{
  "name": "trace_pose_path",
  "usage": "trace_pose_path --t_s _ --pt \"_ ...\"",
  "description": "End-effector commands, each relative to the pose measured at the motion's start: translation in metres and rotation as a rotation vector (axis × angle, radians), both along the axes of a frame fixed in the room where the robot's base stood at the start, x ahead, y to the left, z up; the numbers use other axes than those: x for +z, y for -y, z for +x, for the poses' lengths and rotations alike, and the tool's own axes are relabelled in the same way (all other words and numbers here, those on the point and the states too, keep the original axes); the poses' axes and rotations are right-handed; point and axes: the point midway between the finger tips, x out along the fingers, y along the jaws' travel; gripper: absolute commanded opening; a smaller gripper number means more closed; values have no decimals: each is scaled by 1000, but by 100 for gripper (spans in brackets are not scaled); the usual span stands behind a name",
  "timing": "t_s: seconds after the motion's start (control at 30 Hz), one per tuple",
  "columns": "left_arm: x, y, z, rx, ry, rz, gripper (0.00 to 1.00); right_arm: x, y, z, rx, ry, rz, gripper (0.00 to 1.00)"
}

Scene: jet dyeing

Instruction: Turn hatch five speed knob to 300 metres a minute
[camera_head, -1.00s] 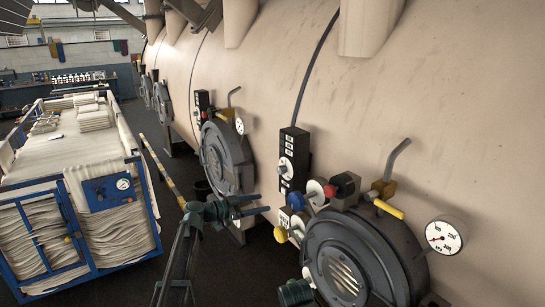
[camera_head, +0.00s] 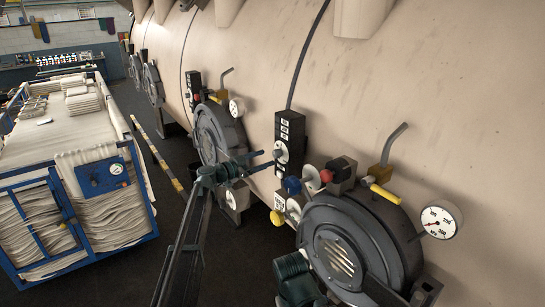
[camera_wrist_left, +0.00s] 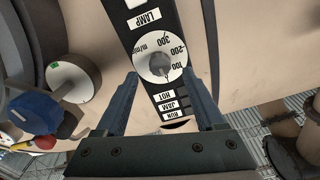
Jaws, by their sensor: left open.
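The white speed knob (camera_head: 281,152) sits on a narrow black panel (camera_head: 291,127) on the tank wall. In the left wrist view the round white dial (camera_wrist_left: 160,68) is marked 100, 200 and 300 m/min; I cannot read its setting surely. My left gripper (camera_head: 262,160) is open in front of the panel, its fingertips close to the knob. In the left wrist view its fingers (camera_wrist_left: 161,78) stand one on each side of the dial's lower part, with visible gaps and no clear contact.
Right of the panel are a round hatch (camera_head: 345,245), a red knob (camera_head: 326,176), a yellow-handled valve (camera_head: 385,194) and a pressure gauge (camera_head: 438,220). Another hatch (camera_head: 215,138) is behind my left arm.

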Motion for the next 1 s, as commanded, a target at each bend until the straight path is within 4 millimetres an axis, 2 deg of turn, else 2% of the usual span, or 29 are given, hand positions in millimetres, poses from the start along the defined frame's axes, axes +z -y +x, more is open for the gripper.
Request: trace_pose_path --t_s 0.1,0.3,0.7,0.77,1.0 --pt "0 17 14 -1 0 0 71 0 0 0 0 0 0 50" --pt "0 33 25 -1 0 0 71 0 0 0 0 0 0 50" --pt "0 38 27 0 0 0 71 0 0 0 0 0 0 50" --pt "0 38 27 0 0 0 64 0 0 0 0 0 0 50" --pt "0 38 27 0 0 0 21 0 0 0 0 0 0 50"
